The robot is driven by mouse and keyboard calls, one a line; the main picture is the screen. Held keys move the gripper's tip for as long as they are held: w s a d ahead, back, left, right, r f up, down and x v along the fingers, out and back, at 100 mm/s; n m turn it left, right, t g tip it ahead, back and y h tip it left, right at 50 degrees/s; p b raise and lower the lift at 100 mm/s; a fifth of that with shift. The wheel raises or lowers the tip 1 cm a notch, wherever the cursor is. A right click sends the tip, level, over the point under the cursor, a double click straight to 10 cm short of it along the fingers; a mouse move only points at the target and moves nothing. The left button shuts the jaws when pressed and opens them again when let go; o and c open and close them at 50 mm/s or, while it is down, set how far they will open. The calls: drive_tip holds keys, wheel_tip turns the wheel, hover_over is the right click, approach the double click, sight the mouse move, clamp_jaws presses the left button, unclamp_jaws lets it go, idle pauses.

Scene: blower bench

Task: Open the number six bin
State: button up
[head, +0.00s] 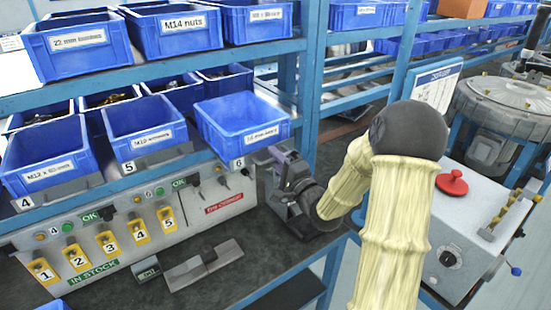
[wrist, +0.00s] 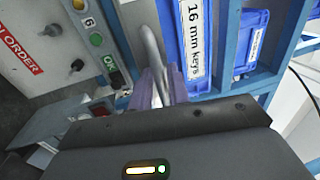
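The number six bin (head: 240,122) is a blue bin at the right end of the lower row, above a plate marked 6 (head: 238,163). In the wrist view its label (wrist: 196,40) reads "16 mm keys". My gripper (head: 272,157) is just right of and below the bin's front right corner. In the wrist view its purple fingers (wrist: 160,88) point at a grey curved bar (wrist: 150,50) beside the bin's front. The bar runs down between the fingers. Whether they grip it is not clear, and their tips are partly hidden.
Bins five (head: 145,128) and four (head: 48,157) stand left of bin six. A grey control panel (head: 130,225) with numbered yellow switches runs below them. Flat grey pieces (head: 203,265) lie on the dark bench.

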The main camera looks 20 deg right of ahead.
drive_tip(key=shift+o, duration=0.4)
drive_tip(key=b+v, duration=1.6)
drive_tip(key=v, duration=0.1)
drive_tip(key=shift+s, duration=0.15)
drive_tip(key=shift+f, duration=0.1)
idle(0.3)
